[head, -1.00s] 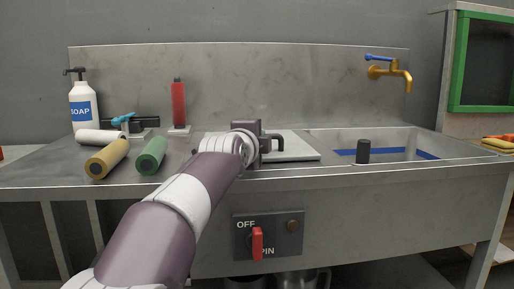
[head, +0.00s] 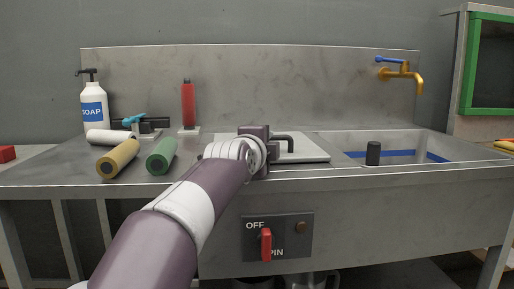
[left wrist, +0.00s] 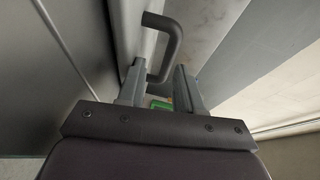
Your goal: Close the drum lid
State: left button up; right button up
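The drum lid (head: 312,150) is a pale flat panel lying in the steel counter, left of the sink basin. Its dark bent handle (head: 284,137) stands at the lid's left side. I cannot tell if the lid is fully flush. My left gripper (head: 268,151) is at the handle, its body hiding the lid's near left part. In the left wrist view the grey handle (left wrist: 174,44) rises just beyond the fingertips. My left gripper (left wrist: 160,90) has its fingers apart, with the handle's lower end near the left finger. My right gripper is out of view.
A soap bottle (head: 94,108), a yellow roll (head: 118,158), a green roll (head: 161,156) and a red bottle (head: 188,105) stand or lie on the left counter. A red switch (head: 266,244) is on the front panel.

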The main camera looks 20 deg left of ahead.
pick_arm(q)
jog(key=s+d+r, duration=0.1)
jog(key=s, duration=0.9)
jog(key=shift+s+d+r, duration=0.15)
jog(key=shift+s+d, duration=0.2)
